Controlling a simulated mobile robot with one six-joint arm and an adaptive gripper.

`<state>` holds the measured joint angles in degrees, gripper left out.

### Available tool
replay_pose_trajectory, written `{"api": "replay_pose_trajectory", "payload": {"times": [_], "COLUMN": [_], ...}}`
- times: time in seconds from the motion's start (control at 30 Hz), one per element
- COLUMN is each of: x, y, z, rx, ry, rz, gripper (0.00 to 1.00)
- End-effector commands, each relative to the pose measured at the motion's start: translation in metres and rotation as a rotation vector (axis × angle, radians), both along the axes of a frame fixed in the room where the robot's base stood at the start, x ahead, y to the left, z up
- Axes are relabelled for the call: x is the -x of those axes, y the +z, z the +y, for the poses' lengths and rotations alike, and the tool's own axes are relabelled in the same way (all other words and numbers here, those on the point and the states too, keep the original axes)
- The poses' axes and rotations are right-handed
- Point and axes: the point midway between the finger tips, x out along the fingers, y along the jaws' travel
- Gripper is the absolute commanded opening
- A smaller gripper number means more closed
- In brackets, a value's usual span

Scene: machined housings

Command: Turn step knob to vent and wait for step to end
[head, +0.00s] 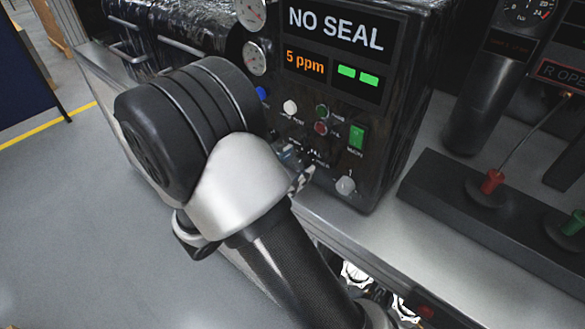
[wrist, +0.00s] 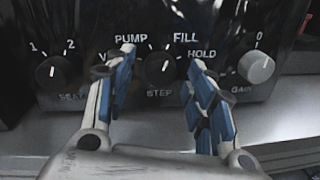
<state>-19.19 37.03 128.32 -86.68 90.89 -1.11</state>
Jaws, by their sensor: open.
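The black step knob (wrist: 160,70) is in the middle of the wrist view, on the dark panel above the word STEP. PUMP, FILL and HOLD are lettered around it. A label at its left, starting with V, is mostly hidden by my left finger. I cannot clearly tell which mark the knob points to. My gripper (wrist: 159,66) is open, its blue-padded fingers on either side of the knob with gaps showing. In the head view my arm hides the step knob. The control unit's display (head: 335,30) reads NO SEAL, and a smaller one (head: 305,62) reads 5 ppm.
A black knob (wrist: 58,72) marked 1 and 2 is left of the step knob. A grey gain knob (wrist: 256,67) is close on the right.

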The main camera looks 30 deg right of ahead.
Motion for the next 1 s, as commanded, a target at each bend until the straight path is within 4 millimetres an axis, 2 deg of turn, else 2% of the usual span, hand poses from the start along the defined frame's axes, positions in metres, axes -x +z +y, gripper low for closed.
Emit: {"api": "replay_pose_trajectory", "payload": {"times": [0.23, 0.9, 1.0], "x": [-0.0001, -0.0001, -0.0001], "y": [0.0001, -0.0001, 0.0000], "z": [-0.0006, -0.0004, -0.0004], "rx": [0.000, 0.000, 0.001], "ry": [0.000, 0.000, 0.000], "rz": [0.000, 0.001, 0.002], "gripper": [0.50, 0.05, 0.05]}}
